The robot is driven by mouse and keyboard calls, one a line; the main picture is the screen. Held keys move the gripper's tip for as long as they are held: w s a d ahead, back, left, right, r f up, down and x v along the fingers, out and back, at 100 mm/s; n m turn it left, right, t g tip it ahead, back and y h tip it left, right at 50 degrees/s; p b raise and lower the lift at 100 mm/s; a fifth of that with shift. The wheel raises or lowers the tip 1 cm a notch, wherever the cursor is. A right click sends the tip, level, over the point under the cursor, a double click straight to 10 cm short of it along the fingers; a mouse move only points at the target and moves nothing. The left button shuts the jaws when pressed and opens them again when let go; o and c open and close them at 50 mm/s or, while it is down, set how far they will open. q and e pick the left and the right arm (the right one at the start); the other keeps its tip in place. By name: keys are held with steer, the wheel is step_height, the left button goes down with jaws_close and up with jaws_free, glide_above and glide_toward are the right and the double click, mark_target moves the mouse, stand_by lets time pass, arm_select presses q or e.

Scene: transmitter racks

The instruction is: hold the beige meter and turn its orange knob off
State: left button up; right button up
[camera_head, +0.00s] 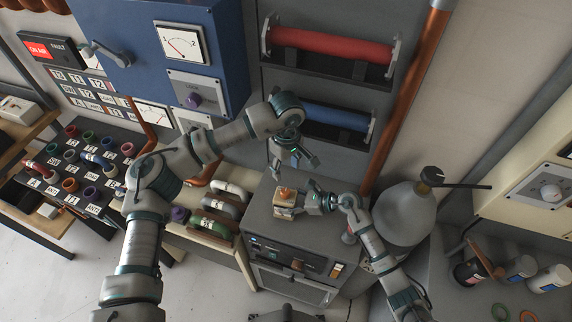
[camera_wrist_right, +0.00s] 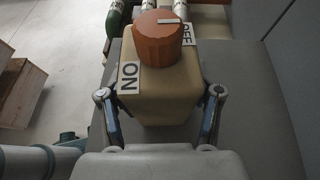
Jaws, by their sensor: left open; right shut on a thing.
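The beige meter (camera_head: 283,210) sits on top of the grey cabinet, and its orange knob (camera_head: 287,192) faces up. In the right wrist view the meter (camera_wrist_right: 160,95) is between my right gripper's fingers, one on each side. The orange knob (camera_wrist_right: 160,40) there has a white mark toward its right edge. My right gripper (camera_head: 306,203) is shut on the meter. My left gripper (camera_head: 294,163) is open and empty, above and behind the meter, apart from the knob.
The grey cabinet top (camera_head: 257,222) is clear around the meter. A grey bottle (camera_head: 402,215) stands at its right. Red (camera_head: 330,45) and blue (camera_head: 335,116) cylinders are on the rack behind. A blue cabinet (camera_head: 140,25) is at the upper left, and a ring-filled board (camera_head: 62,200) lies left.

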stand_by(0.4)
steer(key=o, duration=1.6)
steer(key=shift+c, duration=0.2)
steer(key=shift+d, duration=0.1)
